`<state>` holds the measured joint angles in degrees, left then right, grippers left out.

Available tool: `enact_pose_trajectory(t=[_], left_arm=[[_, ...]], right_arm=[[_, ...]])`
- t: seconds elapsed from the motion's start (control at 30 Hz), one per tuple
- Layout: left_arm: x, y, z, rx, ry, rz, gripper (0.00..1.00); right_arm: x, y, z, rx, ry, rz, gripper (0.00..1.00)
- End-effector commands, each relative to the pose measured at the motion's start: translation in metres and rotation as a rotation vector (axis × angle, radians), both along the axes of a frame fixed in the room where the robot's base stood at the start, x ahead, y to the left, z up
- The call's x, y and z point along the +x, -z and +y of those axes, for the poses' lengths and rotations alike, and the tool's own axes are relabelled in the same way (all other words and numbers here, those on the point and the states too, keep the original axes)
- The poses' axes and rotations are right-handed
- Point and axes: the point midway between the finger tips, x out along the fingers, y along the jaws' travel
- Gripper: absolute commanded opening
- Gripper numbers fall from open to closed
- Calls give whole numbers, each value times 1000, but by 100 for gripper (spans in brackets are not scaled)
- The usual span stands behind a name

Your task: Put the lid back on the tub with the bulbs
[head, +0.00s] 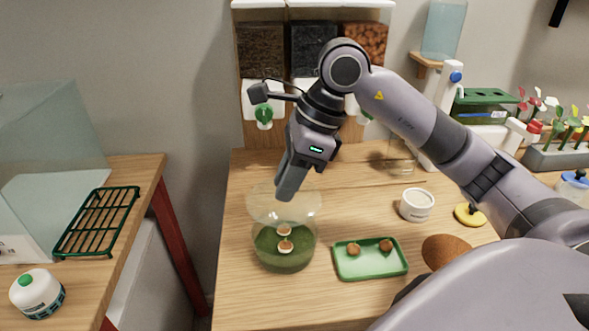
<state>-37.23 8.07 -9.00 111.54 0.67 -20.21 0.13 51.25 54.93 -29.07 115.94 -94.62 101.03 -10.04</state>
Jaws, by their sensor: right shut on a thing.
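My right gripper (289,190) reaches down over a clear glass vessel (262,262) at the front left of the table. Its fingers are shut and seen nearly edge-on. I cannot make out what is between them. Clear glass shows around the fingertips; I cannot tell whether it is a separate lid or the vessel's rim. The vessel holds green moss and two small pale-brown pieces. A white tub (417,208) stands open to the right; its contents are not clear. A yellow lid (470,216) with a dark knob lies further right. My left gripper is not in view.
A green tray (352,269) holds two brown round pieces right of the vessel. A brown rounded object (446,252) lies beside my arm. A blue-lidded jar (573,187) stands far right. A side table (125,215) at left carries a green rack (97,221), across a gap.

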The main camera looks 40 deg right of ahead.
Motion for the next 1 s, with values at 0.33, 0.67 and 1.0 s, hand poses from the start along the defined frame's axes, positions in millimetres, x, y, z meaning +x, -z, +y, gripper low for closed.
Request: enact_pose_trajectory(t=[0.33, 0.67, 1.0], left_arm=[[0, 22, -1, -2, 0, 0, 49], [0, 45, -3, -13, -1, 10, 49], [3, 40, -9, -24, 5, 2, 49]], right_arm=[[0, 28, 0, 0, 1, 0, 0], [0, 58, -1, 0, 0, -1, 0], [0, 62, -1, 0, 0, -1, 0]])
